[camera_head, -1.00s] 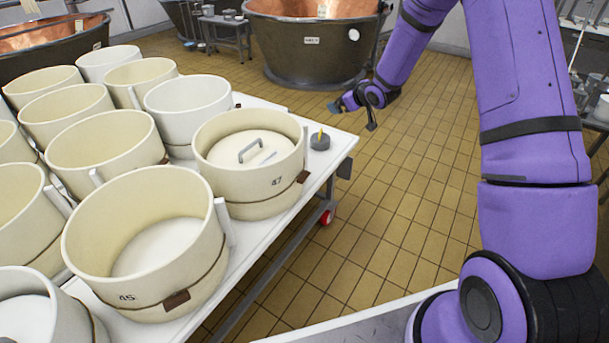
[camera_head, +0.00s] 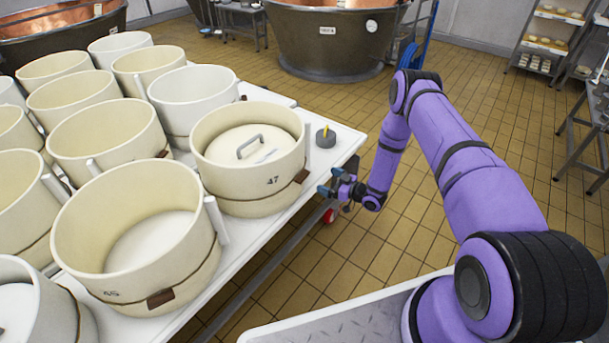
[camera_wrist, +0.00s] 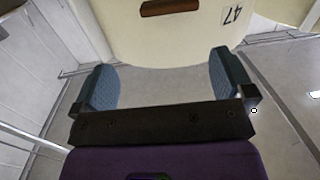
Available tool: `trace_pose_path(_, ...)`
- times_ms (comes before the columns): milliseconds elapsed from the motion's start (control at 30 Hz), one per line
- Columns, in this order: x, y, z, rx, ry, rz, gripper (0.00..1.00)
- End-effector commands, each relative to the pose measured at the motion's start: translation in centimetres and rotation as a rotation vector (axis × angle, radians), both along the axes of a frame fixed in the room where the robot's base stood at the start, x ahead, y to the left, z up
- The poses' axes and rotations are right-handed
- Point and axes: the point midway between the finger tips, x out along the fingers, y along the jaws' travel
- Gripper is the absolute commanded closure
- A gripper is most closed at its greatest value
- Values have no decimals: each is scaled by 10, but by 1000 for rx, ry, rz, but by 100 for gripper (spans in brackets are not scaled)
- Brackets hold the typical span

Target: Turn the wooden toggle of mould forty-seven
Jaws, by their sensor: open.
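Mould forty-seven (camera_head: 235,190) is a cream round mould with a lid and grey handle inside, near the right edge of the white table. Its brown wooden toggle (camera_head: 301,176) sits on a cord around its side, facing my arm. In the wrist view the toggle (camera_wrist: 170,7) is at the top edge, left of the 47 label (camera_wrist: 232,14) on the mould wall. My gripper (camera_head: 329,182) is beside the table edge, right of the toggle and apart from it. In the wrist view my gripper (camera_wrist: 163,85) is open, with nothing between its blue fingers.
Mould forty-five (camera_head: 135,235) stands in front, with several other moulds to the left. A small dark round object with a yellow tip (camera_head: 326,138) lies at the corner of the white table (camera_head: 350,140). Copper vats (camera_head: 325,45) stand behind.

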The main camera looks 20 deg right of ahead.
Motion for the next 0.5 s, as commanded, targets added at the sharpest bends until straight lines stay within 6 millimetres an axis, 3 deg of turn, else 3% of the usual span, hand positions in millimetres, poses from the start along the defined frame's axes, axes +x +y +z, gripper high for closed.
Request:
trace_pose_path(100, -14, 3, -17, 41, -10, 10, 0)
trace_pose_path(233, -18, 5, -22, 59, -19, 15, 0)
trace_pose_path(500, 4, 26, -22, 60, -20, 17, 0)
